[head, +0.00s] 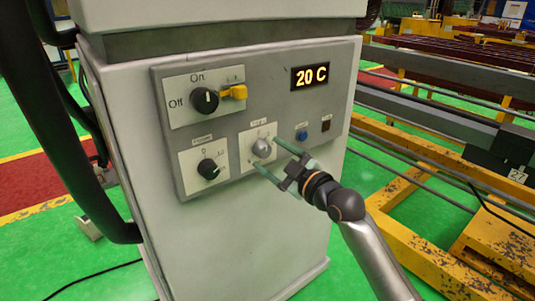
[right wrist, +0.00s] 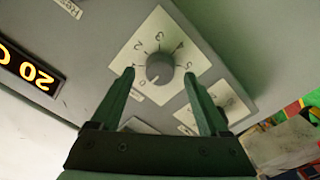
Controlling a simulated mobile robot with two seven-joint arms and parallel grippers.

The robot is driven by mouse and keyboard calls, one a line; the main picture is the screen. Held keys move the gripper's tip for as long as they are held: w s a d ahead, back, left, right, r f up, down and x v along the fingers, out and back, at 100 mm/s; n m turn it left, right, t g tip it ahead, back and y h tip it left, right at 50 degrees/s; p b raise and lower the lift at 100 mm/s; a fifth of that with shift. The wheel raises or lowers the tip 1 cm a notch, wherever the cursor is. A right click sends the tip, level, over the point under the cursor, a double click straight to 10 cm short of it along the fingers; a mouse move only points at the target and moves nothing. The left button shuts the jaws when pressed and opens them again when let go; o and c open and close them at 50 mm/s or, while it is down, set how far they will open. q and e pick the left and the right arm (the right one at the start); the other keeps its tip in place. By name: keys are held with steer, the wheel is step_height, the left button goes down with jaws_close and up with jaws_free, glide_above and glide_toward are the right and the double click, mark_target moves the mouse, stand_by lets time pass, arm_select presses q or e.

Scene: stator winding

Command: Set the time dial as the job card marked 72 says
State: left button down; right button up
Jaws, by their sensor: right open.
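A grey round dial knob (head: 262,148) sits on a white plate in the lower middle of the control panel; its small label is too blurred to read for sure. In the right wrist view the knob (right wrist: 160,68) has numbers around it, among them 2, 3 and 5. My right gripper (head: 265,154) is open, its two green fingers on either side of the knob; I cannot tell whether they touch it. In the right wrist view the fingers (right wrist: 160,74) flank the knob. No job card marked 72 shows. My left gripper is out of view.
The panel (head: 270,98) also holds an On/Off switch (head: 205,100) with a yellow tab, a black dial (head: 208,169), a blue button (head: 302,135) and a display (head: 311,77) reading 20 C. Yellow frames (head: 440,262) stand right; a small label (head: 517,176) there appears to read 27.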

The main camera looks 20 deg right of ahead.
steer(key=shift+x, duration=0.9)
jaws_close()
